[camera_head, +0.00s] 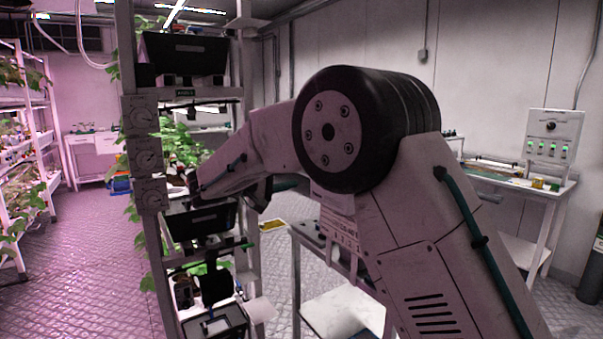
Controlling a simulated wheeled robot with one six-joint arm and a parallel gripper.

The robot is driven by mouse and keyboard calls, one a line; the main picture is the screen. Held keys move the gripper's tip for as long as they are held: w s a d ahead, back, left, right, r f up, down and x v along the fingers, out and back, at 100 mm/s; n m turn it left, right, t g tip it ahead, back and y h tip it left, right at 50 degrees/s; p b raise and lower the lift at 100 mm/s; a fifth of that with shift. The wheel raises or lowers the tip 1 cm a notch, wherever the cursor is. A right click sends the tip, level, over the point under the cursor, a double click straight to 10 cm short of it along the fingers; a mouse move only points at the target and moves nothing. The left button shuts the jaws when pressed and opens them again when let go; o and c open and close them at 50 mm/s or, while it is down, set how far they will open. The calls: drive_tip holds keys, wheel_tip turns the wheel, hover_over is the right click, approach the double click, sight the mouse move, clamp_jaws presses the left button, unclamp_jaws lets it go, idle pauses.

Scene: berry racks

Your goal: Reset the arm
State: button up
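My arm fills the middle and right of the head view, bent at a large black round joint. Its forearm reaches left and down to the plant rack (249,228), overlapping the rack's middle in the picture. The far end of the arm lies in front of or beside the rack near green leaves; I cannot tell whether it touches them. My gripper's fingers cannot be made out, and whether they hold anything does not show.
A control box (551,136) stands on a white bench at the right. A low table (342,312) is partly hidden behind my arm. Another plant rack (48,165) stands at the far left. The patterned floor (95,262) between the racks is clear.

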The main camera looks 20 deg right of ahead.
drive_tip(key=shift+s+a, duration=0.25)
drive_tip(key=shift+a, duration=0.45)
